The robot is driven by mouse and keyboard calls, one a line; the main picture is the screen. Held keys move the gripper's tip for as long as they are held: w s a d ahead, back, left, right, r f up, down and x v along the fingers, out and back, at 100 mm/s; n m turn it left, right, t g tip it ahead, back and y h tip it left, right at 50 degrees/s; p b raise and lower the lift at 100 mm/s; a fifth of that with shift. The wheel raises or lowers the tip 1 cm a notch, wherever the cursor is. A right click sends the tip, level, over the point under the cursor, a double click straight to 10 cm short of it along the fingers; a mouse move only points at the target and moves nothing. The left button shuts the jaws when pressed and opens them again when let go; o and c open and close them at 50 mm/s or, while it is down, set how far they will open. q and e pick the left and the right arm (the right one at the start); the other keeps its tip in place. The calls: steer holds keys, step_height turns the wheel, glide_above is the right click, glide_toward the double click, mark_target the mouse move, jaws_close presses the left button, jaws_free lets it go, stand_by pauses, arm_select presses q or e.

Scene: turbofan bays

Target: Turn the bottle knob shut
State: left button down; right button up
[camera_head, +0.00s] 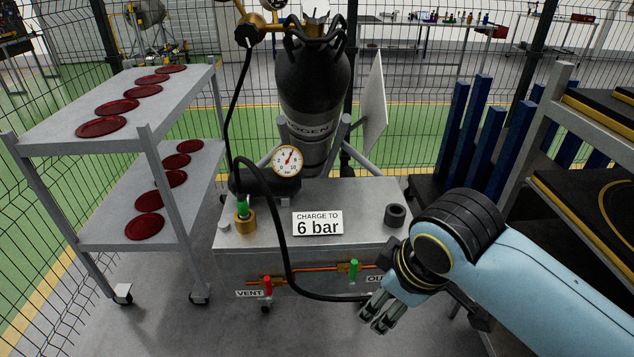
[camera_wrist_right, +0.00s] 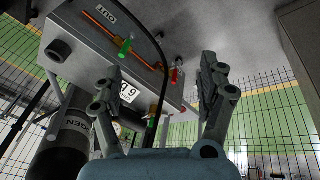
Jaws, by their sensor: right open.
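The black gas bottle (camera_head: 315,85) stands upright behind the grey charging box, and its lower part is hidden by the box. My right gripper (camera_head: 380,315) is low in front of the box's right side, well below and away from the bottle top. In the right wrist view the gripper (camera_wrist_right: 158,75) is open and empty, and the bottle (camera_wrist_right: 65,145) shows at lower left.
The charging box (camera_head: 350,205) carries a gauge (camera_head: 288,160), a "6 bar" sign (camera_head: 318,223), a red vent valve (camera_head: 267,284) and a green valve (camera_head: 353,268). A black hose (camera_head: 280,220) loops across its front. A cart (camera_head: 140,125) stands left; shelving (camera_head: 580,115) stands right.

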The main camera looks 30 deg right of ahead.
steer(key=w+d+r+n+t+p, duration=0.15)
steer(key=w+r+n, duration=0.55)
steer(key=r, duration=0.7)
steer(key=n+t+h+p, duration=0.15)
steer(key=n+h, duration=0.25)
steer(key=n, duration=1.5)
glide_toward(316, 6)
steer(key=shift+t, duration=0.4)
steer(key=p+x, duration=0.1)
steer(key=x, duration=0.8)
steer(key=shift+s+d+f+p, duration=0.15)
steer(key=shift+f+p, duration=0.1)
steer(key=shift+p, duration=0.15)
arm_select(q)
step_height(316, 6, up, 7)
steer(key=shift+w, duration=0.15)
arm_select(e)
steer(key=shift+w+d+f+y, duration=0.3)
steer(key=shift+w+f, duration=0.15)
steer(key=shift+f, duration=0.1)
arm_select(q)
steer(key=shift+r, duration=0.1)
arm_select(e)
steer(key=shift+a, duration=0.1)
steer(key=c, duration=1.2)
